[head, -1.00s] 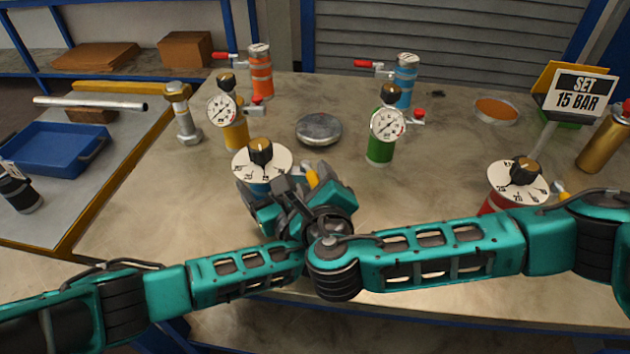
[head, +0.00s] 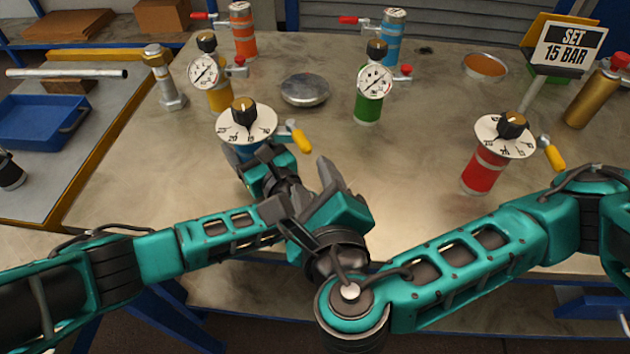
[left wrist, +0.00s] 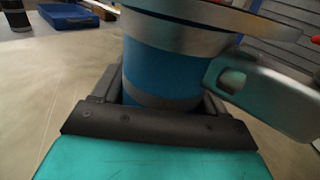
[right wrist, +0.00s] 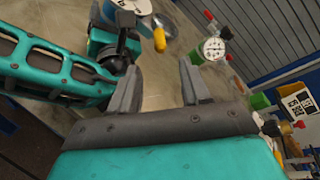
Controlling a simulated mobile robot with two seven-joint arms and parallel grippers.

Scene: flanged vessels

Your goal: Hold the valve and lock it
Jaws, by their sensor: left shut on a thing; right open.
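The valve with a blue body and a white dial (head: 232,126) with a black knob stands near the front of the table. Its blue body (left wrist: 158,65) fills the left wrist view. A lever with a yellow handle (head: 300,137) sticks out to its right, and the handle also shows in the right wrist view (right wrist: 159,38). My left gripper (head: 262,163) is shut around the blue body below the dial. My right gripper (head: 303,190) is open and empty, in front of the valve and apart from the lever. Its spread fingers show in the right wrist view (right wrist: 160,88).
A similar red valve (head: 484,172) with a yellow lever stands at right. A yellow gauge vessel (head: 220,97), a green one (head: 368,106) and a metal disc (head: 305,90) stand behind. A sign (head: 567,45) reads SET 15 BAR. The table between the two dial valves is clear.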

